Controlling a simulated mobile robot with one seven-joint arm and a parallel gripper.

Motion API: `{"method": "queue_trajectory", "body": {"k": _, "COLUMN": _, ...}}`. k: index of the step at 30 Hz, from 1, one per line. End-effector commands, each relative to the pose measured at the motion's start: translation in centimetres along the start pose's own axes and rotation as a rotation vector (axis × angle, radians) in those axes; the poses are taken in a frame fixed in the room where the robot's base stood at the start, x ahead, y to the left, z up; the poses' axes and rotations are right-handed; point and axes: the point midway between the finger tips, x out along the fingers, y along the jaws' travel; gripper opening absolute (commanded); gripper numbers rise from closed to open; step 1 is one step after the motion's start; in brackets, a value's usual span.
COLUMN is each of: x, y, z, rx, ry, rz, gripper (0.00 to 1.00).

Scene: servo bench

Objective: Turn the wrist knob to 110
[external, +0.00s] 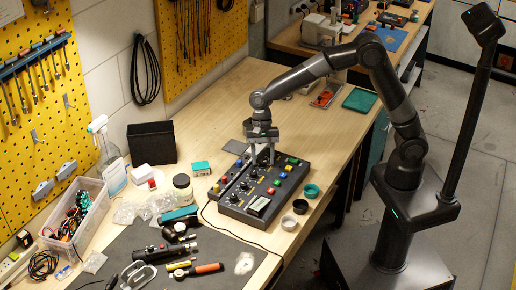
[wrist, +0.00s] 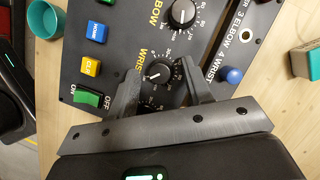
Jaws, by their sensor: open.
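The wrist knob (wrist: 158,73) is a small black round knob with a white pointer line, beside the yellow word WRIST on the dark control box (external: 233,210). Its pointer lies toward the left and slightly down in the wrist view; the scale numbers around it are too small to read surely. My gripper (wrist: 160,62) is open, with one finger on each side of the knob and a visible gap to it. In the external view my gripper (external: 263,158) points down over the box; the fingers hide part of the panel there.
A teal cup (external: 311,190) and a black cup (external: 300,206) stand right of the box.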

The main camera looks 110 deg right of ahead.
Motion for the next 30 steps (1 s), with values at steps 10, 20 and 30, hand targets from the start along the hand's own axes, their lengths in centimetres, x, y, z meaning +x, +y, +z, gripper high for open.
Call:
{"method": "queue_trajectory", "body": {"k": 10, "x": 0.0, "y": 0.0, "z": 0.0, "rx": 0.0, "ry": 0.0, "rz": 0.0, "gripper": 0.34}}
{"method": "queue_trajectory", "body": {"k": 20, "x": -0.01, "y": 0.0, "z": 0.0, "rx": 0.0, "ry": 0.0, "rz": 0.0, "gripper": 0.07}}
{"method": "queue_trajectory", "body": {"k": 30, "x": 0.0, "y": -0.05, "z": -0.02, "rx": -0.027, "ry": 0.0, "rz": 0.011, "gripper": 0.01}}
